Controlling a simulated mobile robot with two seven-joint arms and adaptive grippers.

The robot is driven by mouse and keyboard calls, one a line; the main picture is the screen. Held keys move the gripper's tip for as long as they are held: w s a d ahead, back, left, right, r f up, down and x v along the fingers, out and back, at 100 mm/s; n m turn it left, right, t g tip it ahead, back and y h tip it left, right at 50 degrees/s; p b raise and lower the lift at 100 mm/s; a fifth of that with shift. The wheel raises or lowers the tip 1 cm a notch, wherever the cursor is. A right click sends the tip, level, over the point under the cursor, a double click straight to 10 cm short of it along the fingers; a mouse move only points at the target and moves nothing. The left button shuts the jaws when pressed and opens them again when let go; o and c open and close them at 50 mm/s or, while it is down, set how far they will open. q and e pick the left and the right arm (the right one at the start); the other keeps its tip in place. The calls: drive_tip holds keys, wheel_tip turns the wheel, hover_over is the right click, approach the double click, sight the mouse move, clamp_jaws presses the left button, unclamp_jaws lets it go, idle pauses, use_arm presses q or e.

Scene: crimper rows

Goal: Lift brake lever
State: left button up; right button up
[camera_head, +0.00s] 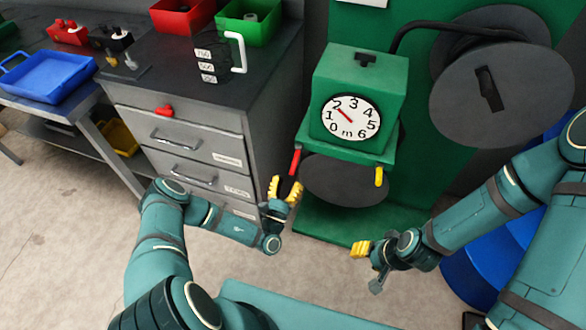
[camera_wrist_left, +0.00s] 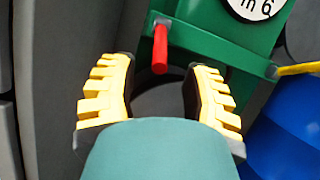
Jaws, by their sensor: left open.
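A red-handled lever (camera_head: 295,161) sticks out at the left side of the green machine (camera_head: 365,75), below its dial. A yellow-handled lever (camera_head: 379,176) sticks out at the right side. Which one is the brake lever is not marked in view. My left gripper (camera_head: 287,191) is open, with yellow ridged fingers, just below the red lever. In the left wrist view the red lever (camera_wrist_left: 160,50) shows ahead, between and beyond the open fingertips (camera_wrist_left: 165,70), with nothing held. My right gripper (camera_head: 361,248) is low and to the right, apart from both levers; its opening is unclear.
A dark round disc (camera_head: 345,181) sits below the dial between the levers. A large grey reel (camera_head: 500,95) is at right. Bare floor lies below.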

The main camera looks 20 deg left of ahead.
sight(293, 167)
use_arm(q)
drive_tip(key=shift+x, duration=2.55)
clamp_jaws()
